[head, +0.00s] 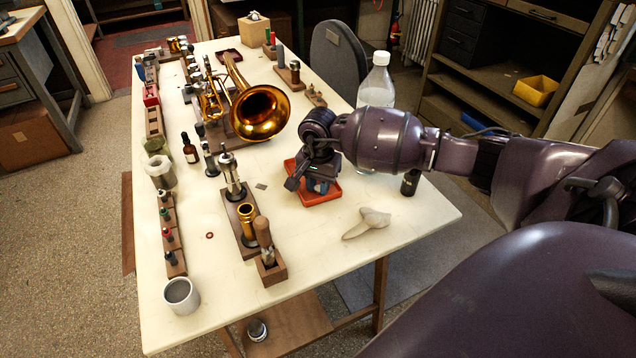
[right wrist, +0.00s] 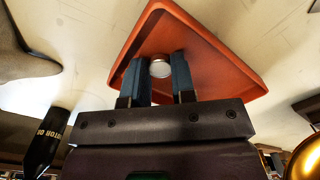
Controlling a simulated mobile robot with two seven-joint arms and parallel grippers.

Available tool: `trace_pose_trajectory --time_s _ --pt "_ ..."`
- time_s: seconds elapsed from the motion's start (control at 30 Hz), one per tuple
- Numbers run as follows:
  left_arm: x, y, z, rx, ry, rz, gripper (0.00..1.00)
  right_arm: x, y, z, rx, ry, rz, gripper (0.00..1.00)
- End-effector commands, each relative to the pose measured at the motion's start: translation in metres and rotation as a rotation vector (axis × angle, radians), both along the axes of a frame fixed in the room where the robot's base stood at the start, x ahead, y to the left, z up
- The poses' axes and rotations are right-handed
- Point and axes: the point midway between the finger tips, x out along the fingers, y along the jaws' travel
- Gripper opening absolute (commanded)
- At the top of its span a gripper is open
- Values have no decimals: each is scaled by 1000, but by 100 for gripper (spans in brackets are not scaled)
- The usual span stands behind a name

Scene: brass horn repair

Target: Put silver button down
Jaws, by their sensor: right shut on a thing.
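The silver button (right wrist: 160,68) shows as a small round disc between the blue fingertips of my right gripper (right wrist: 158,75) in the right wrist view. The gripper is shut on it. Behind and around the fingertips lies an orange-red tray (right wrist: 205,45) with raised edges. In the head view the tray (head: 331,194) sits on the table, and my right gripper (head: 316,188) is low over it, hiding the button there. I cannot tell whether the button touches the tray floor. My left gripper is not in view.
A pale cloth (head: 367,223) and a dark bottle (head: 410,182) lie and stand near the tray. A clear bottle (head: 377,85) stands behind my right arm. A brass horn (head: 260,112) and wooden blocks with parts (head: 240,215) are to the left. The front right tabletop (head: 420,225) is clear.

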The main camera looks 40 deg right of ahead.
Motion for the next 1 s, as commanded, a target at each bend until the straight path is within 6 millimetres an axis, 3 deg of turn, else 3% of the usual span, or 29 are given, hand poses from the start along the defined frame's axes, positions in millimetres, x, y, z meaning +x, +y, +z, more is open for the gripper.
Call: trace_pose_trajectory --time_s 0.1,0.47,1.0 --pt "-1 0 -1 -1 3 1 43 0 0 -1 0 1 0 35" --pt "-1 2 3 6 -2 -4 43 0 0 6 1 -3 0 35" --pt "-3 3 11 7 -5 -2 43 1 0 98 -1 -4 1 35"
